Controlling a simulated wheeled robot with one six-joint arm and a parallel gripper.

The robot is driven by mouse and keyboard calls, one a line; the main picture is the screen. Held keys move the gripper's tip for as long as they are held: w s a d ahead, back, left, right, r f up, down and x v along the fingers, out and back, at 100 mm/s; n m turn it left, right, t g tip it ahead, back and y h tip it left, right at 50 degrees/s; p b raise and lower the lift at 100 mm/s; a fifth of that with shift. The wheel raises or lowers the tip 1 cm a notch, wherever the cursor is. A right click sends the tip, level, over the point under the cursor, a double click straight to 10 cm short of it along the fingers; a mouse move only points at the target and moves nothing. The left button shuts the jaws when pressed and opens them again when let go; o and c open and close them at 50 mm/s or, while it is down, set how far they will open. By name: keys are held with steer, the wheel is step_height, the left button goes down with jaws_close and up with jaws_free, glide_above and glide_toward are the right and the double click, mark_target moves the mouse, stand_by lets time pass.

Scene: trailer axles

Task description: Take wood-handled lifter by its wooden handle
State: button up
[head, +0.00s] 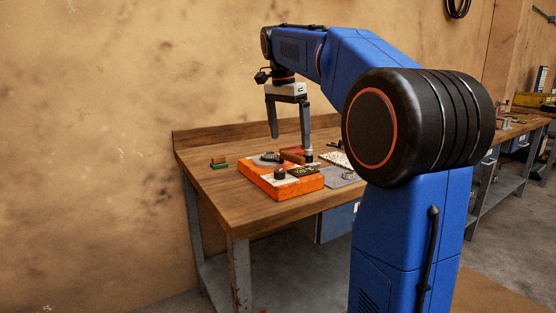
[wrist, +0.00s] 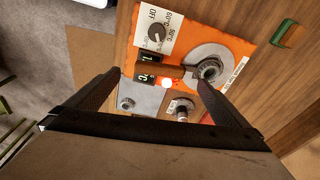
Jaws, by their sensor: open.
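The wood-handled lifter shows in the wrist view as a short brown wooden handle (wrist: 161,71) running left to right, its right end meeting grey metal over a round plate (wrist: 207,69). It lies over an orange heater unit (wrist: 240,47) with a dial and lit displays. The unit also shows on the bench in the head view (head: 285,188). My gripper (head: 290,148) is open and points down above the unit's far side. In the wrist view its fingers (wrist: 159,78) frame the handle left and right. Nothing is held.
A small green and brown block (wrist: 287,34) lies beside the unit, also in the head view (head: 218,162). A grey plate (wrist: 142,97) with a small round part lies on the unit's other side. The wooden bench (head: 215,192) is clear at the left front.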

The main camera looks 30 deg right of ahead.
mark_target(292, 154)
steer(key=shift+d+f, duration=0.2)
steer(key=shift+f, duration=0.65)
steer(key=shift+d+f, duration=0.15)
steer(key=shift+f, duration=0.75)
steer(key=shift+d+f, duration=0.2)
steer(key=shift+f, duration=0.65)
steer(key=c, duration=1.2)
steer(key=shift+o, duration=0.2)
steer(key=shift+w+r, duration=0.1)
steer(key=shift+r, duration=0.05)
